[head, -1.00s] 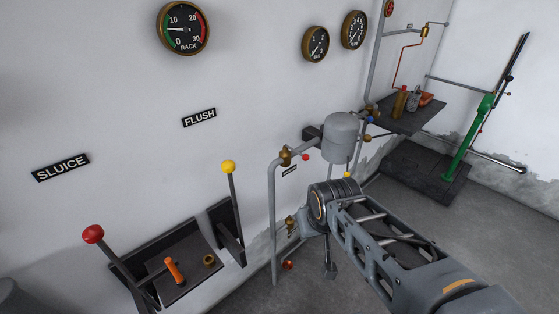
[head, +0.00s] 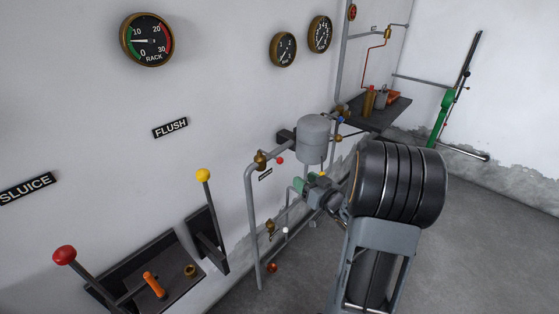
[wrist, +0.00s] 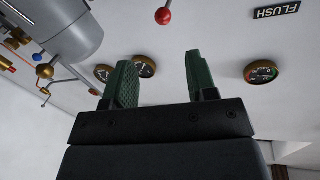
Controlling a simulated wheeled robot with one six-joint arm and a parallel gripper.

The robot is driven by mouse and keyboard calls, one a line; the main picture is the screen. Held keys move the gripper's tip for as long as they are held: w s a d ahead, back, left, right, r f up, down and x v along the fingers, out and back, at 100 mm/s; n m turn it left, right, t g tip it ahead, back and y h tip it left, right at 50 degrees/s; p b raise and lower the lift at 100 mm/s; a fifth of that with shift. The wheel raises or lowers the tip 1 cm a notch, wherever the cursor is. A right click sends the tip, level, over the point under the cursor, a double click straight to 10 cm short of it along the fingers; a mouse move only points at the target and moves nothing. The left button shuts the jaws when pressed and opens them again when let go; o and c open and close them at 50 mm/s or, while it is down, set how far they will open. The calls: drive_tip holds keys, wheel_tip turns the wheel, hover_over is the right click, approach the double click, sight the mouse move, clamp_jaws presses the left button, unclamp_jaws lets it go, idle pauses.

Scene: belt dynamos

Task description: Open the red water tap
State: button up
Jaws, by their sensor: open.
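The red tap knob (head: 280,160) sits on a short lever at a brass valve (head: 260,160) on the grey wall pipe, left of the grey tank. In the wrist view the red knob (wrist: 163,16) is at the top edge on a thin stem, above the gap between my fingers and apart from them. My gripper (head: 299,186) is below and slightly right of the knob in the head view, its green fingers partly hidden by its own body. In the wrist view my gripper (wrist: 160,78) is open with nothing between its fingers.
The grey tank (head: 314,138) is close above my gripper. A blue knob (head: 341,119), a yellow knob (head: 322,173) and a white knob (head: 285,230) are nearby. A dark shelf (head: 385,112) with bottles stands behind. Red and yellow levers (head: 64,255) are at lower left.

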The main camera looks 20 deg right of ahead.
sight(282, 162)
drive_tip(key=x, duration=0.4)
drive_tip(key=p+x, duration=0.1)
drive_tip(key=x, duration=0.4)
drive_tip(key=p+x, duration=0.1)
drive_tip(key=x, duration=0.3)
drive_tip(key=shift+w+a+r, duration=0.25)
drive_tip(key=shift+a, duration=0.05)
drive_tip(key=shift+c, duration=0.4)
clamp_jaws()
